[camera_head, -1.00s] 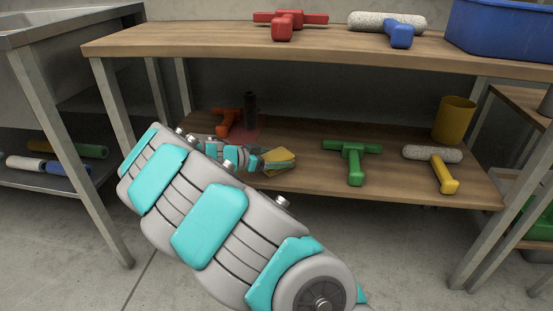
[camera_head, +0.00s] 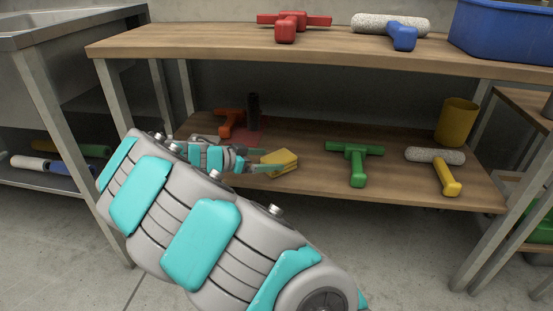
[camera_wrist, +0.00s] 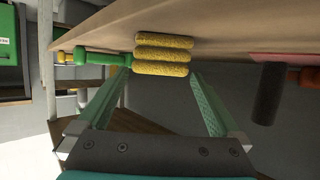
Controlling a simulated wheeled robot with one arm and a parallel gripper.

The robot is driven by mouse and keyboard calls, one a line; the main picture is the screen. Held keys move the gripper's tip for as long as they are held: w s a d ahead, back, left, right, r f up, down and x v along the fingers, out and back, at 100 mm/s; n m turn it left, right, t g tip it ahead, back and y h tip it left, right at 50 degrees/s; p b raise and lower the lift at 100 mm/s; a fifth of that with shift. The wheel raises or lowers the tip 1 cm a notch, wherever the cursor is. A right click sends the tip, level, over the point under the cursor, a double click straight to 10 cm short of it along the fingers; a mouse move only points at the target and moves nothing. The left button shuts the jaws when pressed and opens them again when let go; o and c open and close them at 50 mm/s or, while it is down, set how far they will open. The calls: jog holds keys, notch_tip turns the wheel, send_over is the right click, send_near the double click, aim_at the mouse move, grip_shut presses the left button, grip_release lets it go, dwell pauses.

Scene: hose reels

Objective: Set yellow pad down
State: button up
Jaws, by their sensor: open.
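The yellow pad (camera_head: 281,163) rests on the lower wooden shelf (camera_head: 318,178), left of the green tool. In the wrist view the pad (camera_wrist: 162,55) has several rounded, speckled layers and lies just ahead of my fingertips. My gripper (camera_head: 260,161) is open and empty, on the left side of the pad. In the wrist view my gripper (camera_wrist: 160,78) has its fingers spread wider than the pad, with a gap between them. My arm hides part of the shelf's left end.
A green tool (camera_head: 356,160), a yellow-handled roller (camera_head: 442,172) and a yellow cup (camera_head: 456,122) stand to the right. An orange tool (camera_head: 230,122) and a black cylinder (camera_head: 253,111) stand behind my gripper. The upper shelf (camera_head: 220,40) hangs above.

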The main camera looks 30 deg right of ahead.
jog(key=v, duration=0.7)
jog(key=shift+w, duration=0.1)
